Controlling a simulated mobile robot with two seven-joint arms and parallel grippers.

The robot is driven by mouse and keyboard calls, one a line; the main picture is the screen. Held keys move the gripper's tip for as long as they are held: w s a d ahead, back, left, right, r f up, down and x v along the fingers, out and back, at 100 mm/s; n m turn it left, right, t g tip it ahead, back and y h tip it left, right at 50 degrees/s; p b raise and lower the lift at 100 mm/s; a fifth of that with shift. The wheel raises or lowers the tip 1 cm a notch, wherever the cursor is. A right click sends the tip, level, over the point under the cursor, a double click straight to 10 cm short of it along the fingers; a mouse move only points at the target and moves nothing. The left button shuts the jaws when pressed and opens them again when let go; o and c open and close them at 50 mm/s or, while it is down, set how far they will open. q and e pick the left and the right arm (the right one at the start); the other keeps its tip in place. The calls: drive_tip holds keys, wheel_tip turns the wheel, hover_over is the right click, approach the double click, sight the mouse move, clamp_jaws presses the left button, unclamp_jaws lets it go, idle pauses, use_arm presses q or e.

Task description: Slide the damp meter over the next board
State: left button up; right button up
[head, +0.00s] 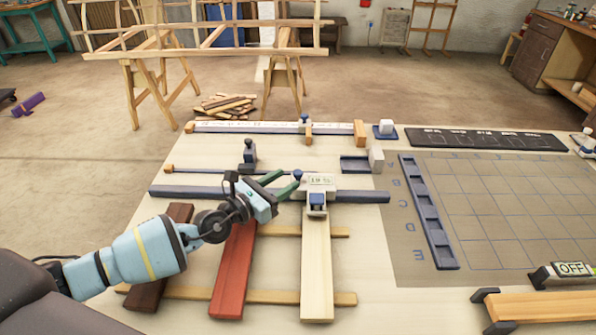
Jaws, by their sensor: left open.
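The damp meter (321,182) is a pale box with a small display, whose figures are hard to read. It sits on a dark blue rail (360,196), with its blue lower part over the top end of the pale board (316,265). A red board (234,270) and a dark brown board (160,262) lie left of the pale one. My left gripper (284,185) is open, its green fingers just left of the meter, near a small blue knob (297,174). I cannot tell whether they touch it. My right gripper is not in view.
Two light wooden strips (270,297) run under the boards. Behind the rail stand a ruler rail (270,127) and a small blue clamp-like piece (249,155). Right are a blue slotted tray (428,212), a grid mat (500,200) and a device reading OFF (572,269).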

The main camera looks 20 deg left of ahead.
sight(294, 174)
use_arm(q)
drive_tip(key=shift+x, duration=2.75)
drive_tip(key=shift+c, duration=0.3)
clamp_jaws()
